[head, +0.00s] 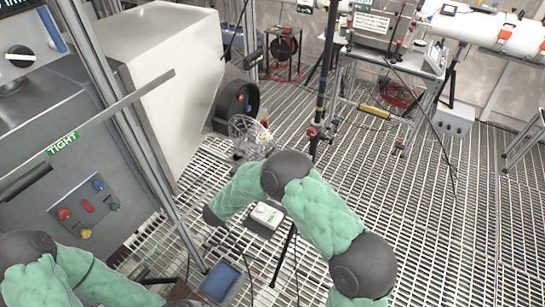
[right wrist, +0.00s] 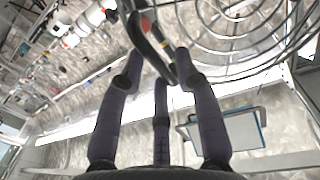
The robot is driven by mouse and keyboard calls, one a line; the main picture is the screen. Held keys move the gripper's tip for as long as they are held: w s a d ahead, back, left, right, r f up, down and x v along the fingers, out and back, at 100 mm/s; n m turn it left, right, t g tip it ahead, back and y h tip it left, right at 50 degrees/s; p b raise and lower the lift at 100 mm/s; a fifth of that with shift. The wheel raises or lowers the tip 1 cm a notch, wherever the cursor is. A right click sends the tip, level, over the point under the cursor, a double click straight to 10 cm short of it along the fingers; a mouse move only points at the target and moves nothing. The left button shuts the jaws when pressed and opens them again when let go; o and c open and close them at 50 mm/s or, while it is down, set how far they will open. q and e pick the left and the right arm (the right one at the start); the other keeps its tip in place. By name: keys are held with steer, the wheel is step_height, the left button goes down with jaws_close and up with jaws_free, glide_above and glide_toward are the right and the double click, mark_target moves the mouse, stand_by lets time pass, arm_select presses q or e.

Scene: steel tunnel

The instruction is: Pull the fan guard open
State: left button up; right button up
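The fan guard (head: 250,137), a pale wire cage, stands in front of a black round fan housing (head: 236,103) left of centre in the head view. In the right wrist view its concentric wire rings (right wrist: 235,35) fill the upper right. My right gripper (right wrist: 160,58) has its fingers spread. A dark curved bar (right wrist: 150,38) with red and yellow marks passes at the fingertips; I cannot tell whether they touch it. In the head view my right arm reaches up to just below the guard, and its fingers are not clear. My left gripper is outside the head view.
A grey cabinet (head: 70,150) with coloured knobs and a metal post stand at the left. A small box (head: 264,217) on a stand is close beside my right arm. A blue tray (head: 221,281) lies below.

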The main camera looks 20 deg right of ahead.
steer(key=v, duration=0.6)
steer(key=shift+s, duration=0.1)
steer(key=shift+a, duration=0.1)
steer(key=c, duration=0.5)
steer(key=shift+s+a+n, duration=0.1)
steer(key=shift+a+n, duration=0.05)
steer(key=shift+n, duration=0.15)
jaws_close()
steer(key=s+a+f+n+t+y+p, duration=0.1)
steer(key=s+a+n+t+y+p, duration=0.45)
steer(key=n, duration=1.65)
steer(key=b+x, duration=0.5)
steer(key=x, duration=0.4)
steer(key=shift+d, duration=0.55)
